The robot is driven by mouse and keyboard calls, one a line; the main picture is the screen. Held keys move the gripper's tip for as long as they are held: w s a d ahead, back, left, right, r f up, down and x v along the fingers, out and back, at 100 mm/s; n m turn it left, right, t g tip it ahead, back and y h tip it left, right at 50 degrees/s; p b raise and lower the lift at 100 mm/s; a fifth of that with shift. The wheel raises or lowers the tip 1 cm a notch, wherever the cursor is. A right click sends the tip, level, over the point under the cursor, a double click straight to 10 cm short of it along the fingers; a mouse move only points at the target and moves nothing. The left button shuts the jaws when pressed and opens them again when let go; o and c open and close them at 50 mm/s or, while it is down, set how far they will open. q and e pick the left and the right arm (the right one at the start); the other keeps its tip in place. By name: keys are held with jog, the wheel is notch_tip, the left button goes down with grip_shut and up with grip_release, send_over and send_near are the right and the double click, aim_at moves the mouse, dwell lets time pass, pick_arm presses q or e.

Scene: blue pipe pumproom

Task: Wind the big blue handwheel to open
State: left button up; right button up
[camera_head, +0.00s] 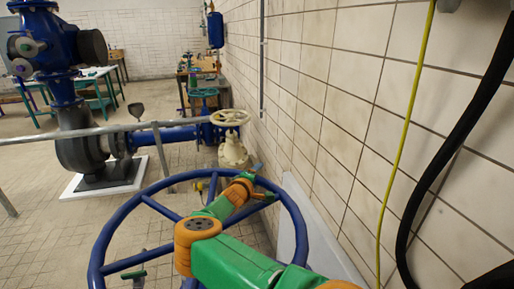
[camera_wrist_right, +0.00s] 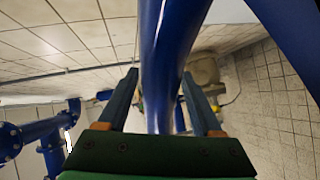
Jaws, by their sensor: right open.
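The big blue handwheel (camera_head: 104,238) fills the lower middle of the head view, its rim and spokes seen at a slant. My right gripper (camera_head: 264,183) is at the far right part of the rim, with my green and orange arm reaching across the wheel and hiding part of it. In the right wrist view, the blue rim (camera_wrist_right: 163,60) runs between the two fingers of the right gripper (camera_wrist_right: 160,76). The fingers are apart, one on each side, with visible gaps to the rim. My left gripper is not in view.
A tiled wall (camera_head: 340,100) stands close on the right, with a yellow cable (camera_head: 405,130) and a black hose (camera_head: 445,150). A cream handwheel valve (camera_head: 232,150) stands beyond the wheel. A grey railing (camera_head: 85,132) and a blue pump (camera_head: 62,90) are at the left.

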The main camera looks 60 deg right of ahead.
grip_shut()
dwell(1.4)
